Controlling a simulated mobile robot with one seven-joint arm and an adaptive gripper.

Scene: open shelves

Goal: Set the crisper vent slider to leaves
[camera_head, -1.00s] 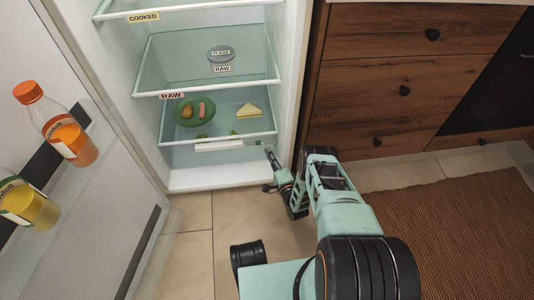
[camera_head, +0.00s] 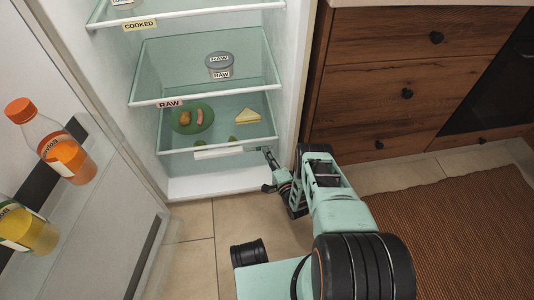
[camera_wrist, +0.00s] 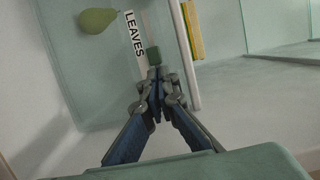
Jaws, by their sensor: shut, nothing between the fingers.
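The crisper vent strip (camera_head: 218,153) is a pale bar along the front of the lowest fridge compartment. In the wrist view, a white label reading LEAVES (camera_wrist: 134,33) lies beside a small dark green knob (camera_wrist: 153,56), which looks like the slider. My gripper (camera_head: 265,151) is at the right end of the strip. In the wrist view, its closed fingertips (camera_wrist: 155,76) are empty and right at the knob, on the side nearer the camera. I cannot tell whether they touch it. Any other marking on the strip is not readable.
A green pear (camera_wrist: 98,20) shows beyond the label. A green plate with food (camera_head: 192,118) and a yellow wedge (camera_head: 248,116) sit on the shelf above. The open fridge door with bottles (camera_head: 52,140) is at left; wooden drawers (camera_head: 375,90) are at right.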

